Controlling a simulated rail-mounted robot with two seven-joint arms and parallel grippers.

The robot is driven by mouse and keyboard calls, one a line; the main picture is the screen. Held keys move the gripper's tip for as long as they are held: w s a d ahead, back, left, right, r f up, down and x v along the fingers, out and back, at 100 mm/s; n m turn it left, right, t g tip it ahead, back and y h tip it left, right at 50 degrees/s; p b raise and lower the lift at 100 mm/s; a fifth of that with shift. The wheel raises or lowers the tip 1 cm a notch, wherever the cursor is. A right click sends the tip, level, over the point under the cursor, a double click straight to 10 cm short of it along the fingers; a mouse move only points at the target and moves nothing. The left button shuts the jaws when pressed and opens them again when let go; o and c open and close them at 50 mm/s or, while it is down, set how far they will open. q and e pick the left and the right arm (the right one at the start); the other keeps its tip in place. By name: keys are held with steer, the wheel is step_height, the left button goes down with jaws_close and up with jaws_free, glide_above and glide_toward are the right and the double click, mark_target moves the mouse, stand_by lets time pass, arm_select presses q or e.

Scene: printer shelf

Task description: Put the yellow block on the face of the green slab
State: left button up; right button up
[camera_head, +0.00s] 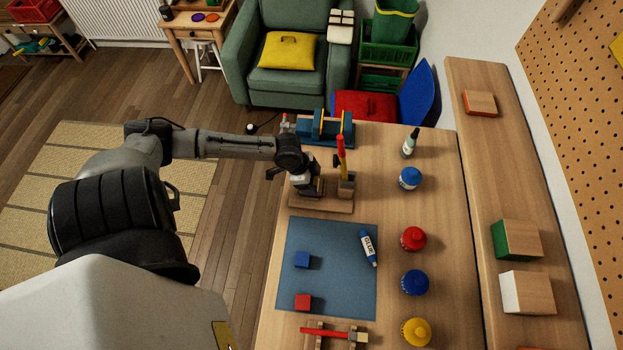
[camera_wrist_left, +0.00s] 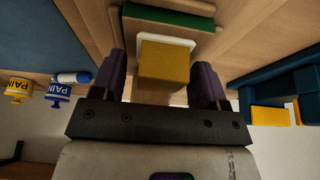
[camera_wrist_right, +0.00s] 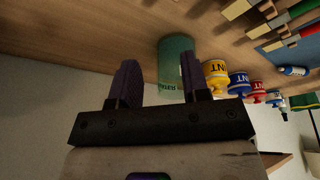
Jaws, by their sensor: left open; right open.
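The yellow block (camera_wrist_left: 163,62) shows in the left wrist view, between the spread fingers of my left gripper (camera_wrist_left: 164,82), with a gap to each finger. A pale white piece (camera_wrist_left: 192,42) shows just behind it. The green slab (camera_wrist_left: 168,20) lies beyond that as a dark green strip along a wooden part. I cannot tell whether the block touches it. In the head view my left gripper (camera_head: 303,183) is over the wooden stand at the far end of the bench and hides the block and slab. My right gripper (camera_wrist_right: 160,82) is open and empty in the right wrist view.
A blue mat (camera_head: 328,270) holds a blue cube (camera_head: 302,260), a red cube (camera_head: 303,301) and a glue tube (camera_head: 368,247). Paint pots (camera_head: 414,239) line the bench. A hammer (camera_head: 342,158) stands near my left gripper. A greenish jar (camera_wrist_right: 175,60) is beyond my right fingers.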

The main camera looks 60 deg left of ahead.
arm_select(q)
steer(key=shift+p+v, duration=1.6)
steer(key=shift+v, duration=4.45)
steer(key=s+d+f, duration=0.5)
steer(key=s+d, duration=0.1)
steer(key=d, duration=0.3)
steer(key=s+d+r+n+y, duration=0.1)
steer(key=d+n, duration=0.1)
steer(key=d, duration=0.4)
steer(key=s+d+r+n+y, duration=0.1)
steer(key=s+d+r+n, duration=0.1)
steer(key=d, duration=0.4)
steer(key=shift+s+d+r+n, duration=0.2)
steer(key=shift+s+d+n, duration=0.1)
steer(key=shift+d, duration=0.05)
